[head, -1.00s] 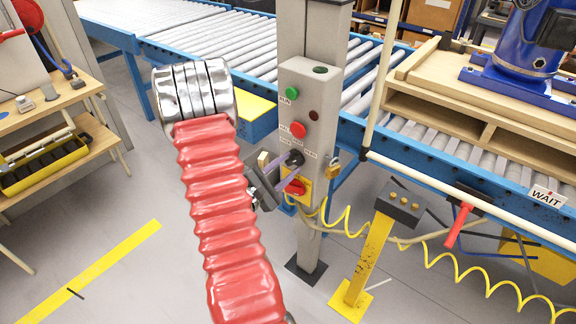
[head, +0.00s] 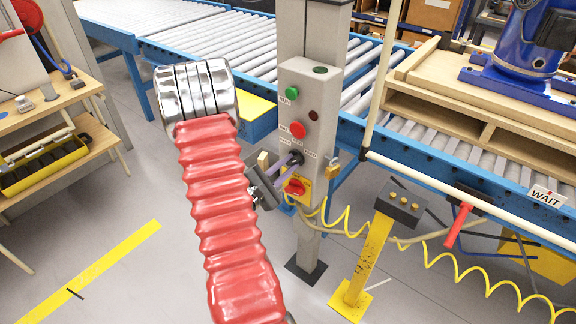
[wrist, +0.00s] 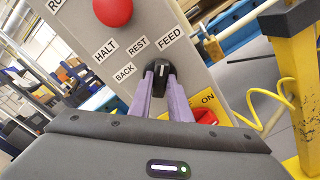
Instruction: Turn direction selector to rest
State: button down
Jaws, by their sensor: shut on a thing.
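The direction selector is a small black knob (wrist: 161,70) on the grey control panel (wrist: 205,95), with the labels BACK, REST and FEED around its upper side. In the wrist view its pale mark stands nearly upright, towards FEED rather than REST. My gripper (wrist: 160,82) has its two purple fingers shut on the knob, one on each side. In the head view the selector (head: 297,157) sits low on the panel, and my gripper (head: 290,162) reaches it from the left. The fingers partly cover the knob there.
A red HALT button (wrist: 113,10) lies above the selector. A red rotary switch on a yellow plate (head: 297,188) is just below. A brass padlock (head: 332,172) hangs at the panel's right side. A yellow pedestal (head: 367,250) stands to the right.

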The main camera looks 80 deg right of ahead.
jog(key=shift+s+a+f+n, duration=0.1)
jog(key=shift+a+n, duration=0.05)
jog(key=shift+n, duration=0.25)
jog(key=n, duration=0.8)
jog(key=shift+f, duration=0.1)
dwell(0.5)
jog(key=c, duration=2.1)
grip_release()
jog(key=o, duration=0.5)
jog(key=shift+c, duration=0.2)
